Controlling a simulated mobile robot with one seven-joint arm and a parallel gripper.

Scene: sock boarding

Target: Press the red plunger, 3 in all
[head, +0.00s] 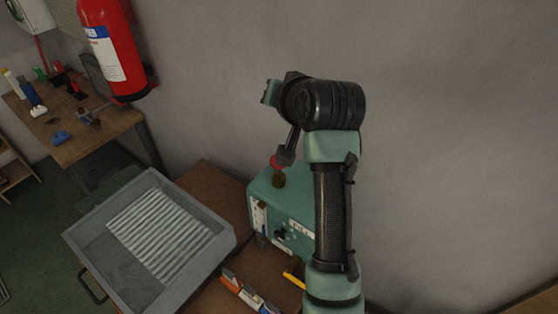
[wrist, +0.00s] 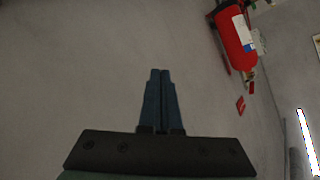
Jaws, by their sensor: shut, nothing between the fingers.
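The red plunger (head: 275,162) shows as a small red knob above a brass-coloured collar (head: 279,181) on top of the green machine box (head: 262,193). A dark part of my arm hangs in front of the knob in the head view and hides part of it. I cannot tell whether they touch, or how far down the plunger is. My gripper (wrist: 160,72) is shut and empty in the wrist view, its two dark blue fingers together against a grey wall. The plunger is not in the wrist view. The fingers are not clearly seen in the head view.
A red fire extinguisher (head: 112,45) hangs on the wall and shows in the wrist view (wrist: 235,42). A wooden workbench stands at far left.

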